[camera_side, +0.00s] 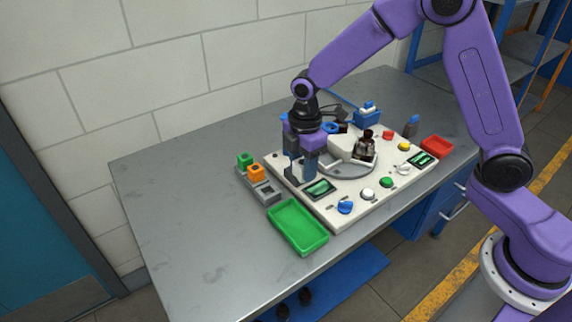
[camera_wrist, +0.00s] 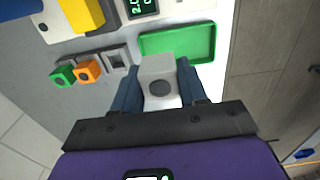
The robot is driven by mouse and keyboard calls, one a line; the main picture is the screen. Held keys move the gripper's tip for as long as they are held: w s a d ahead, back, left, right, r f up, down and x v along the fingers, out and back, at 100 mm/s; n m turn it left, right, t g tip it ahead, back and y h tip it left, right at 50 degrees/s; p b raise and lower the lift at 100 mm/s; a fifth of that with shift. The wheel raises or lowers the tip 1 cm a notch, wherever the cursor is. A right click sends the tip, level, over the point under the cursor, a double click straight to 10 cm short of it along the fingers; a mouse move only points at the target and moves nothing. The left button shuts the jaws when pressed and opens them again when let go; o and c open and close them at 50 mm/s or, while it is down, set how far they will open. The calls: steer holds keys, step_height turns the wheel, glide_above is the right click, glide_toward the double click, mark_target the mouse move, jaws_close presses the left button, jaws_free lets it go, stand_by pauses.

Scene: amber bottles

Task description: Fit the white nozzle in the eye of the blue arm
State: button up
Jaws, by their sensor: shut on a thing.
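My gripper (camera_wrist: 159,88) is shut on a pale block-like piece with a round grey face, which I take to be the white nozzle (camera_wrist: 157,67); it sits between the two blue-grey fingers. How the ring joins the arm is unclear, as my wrist partly covers that area.
A grey holder (camera_side: 267,189) with a square opening stands beside green (camera_side: 244,160) and orange (camera_side: 256,172) blocks. A green tray (camera_side: 298,226) lies in front. The white base (camera_side: 329,214) carries knobs, displays, and a dark bottle (camera_side: 366,146). A red tray (camera_side: 436,147) is right. The table's left is clear.

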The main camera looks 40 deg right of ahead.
steer(key=w+d+r, duration=0.5)
steer(key=d, duration=0.3)
steer(key=w+d+r, duration=0.4)
steer(key=d+r, duration=0.1)
steer(key=d, duration=0.4)
steer(key=shift+w+f, duration=0.15)
steer(key=shift+f, duration=2.45)
steer(key=shift+f, duration=1.2)
steer(key=o, duration=1.5)
